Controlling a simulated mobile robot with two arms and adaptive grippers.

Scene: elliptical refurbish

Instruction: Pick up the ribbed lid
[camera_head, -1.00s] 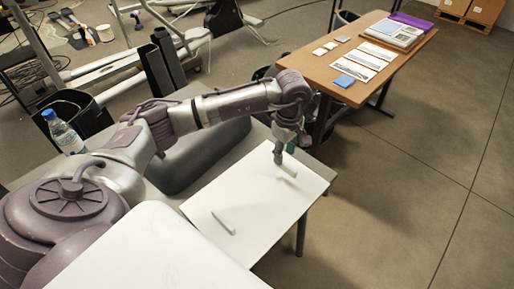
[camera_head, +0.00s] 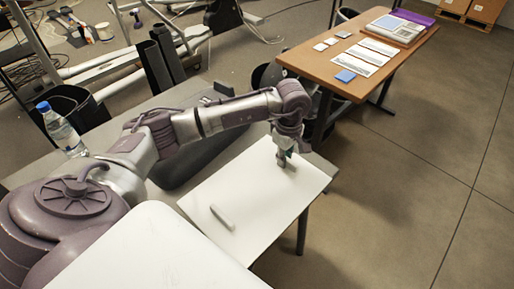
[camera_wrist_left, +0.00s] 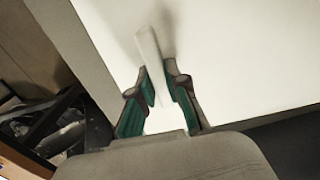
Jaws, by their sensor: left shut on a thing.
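A slim white piece (camera_head: 291,167) is at the far end of a white board (camera_head: 255,185); I see no ribs on it, so I cannot tell if it is the ribbed lid. My left gripper (camera_head: 283,162) comes down on it from above. In the left wrist view the white piece (camera_wrist_left: 149,50) stands out between the green-padded fingers of the left gripper (camera_wrist_left: 163,88), which is shut on it. Its lower end is partly hidden by the fingers. My right gripper is not in view.
The board rests on a grey table (camera_head: 128,133). A water bottle (camera_head: 62,131) stands at its left. A brown table (camera_head: 325,67) with cards, a blue pad (camera_head: 345,76) and books is behind. Floor on the right is clear.

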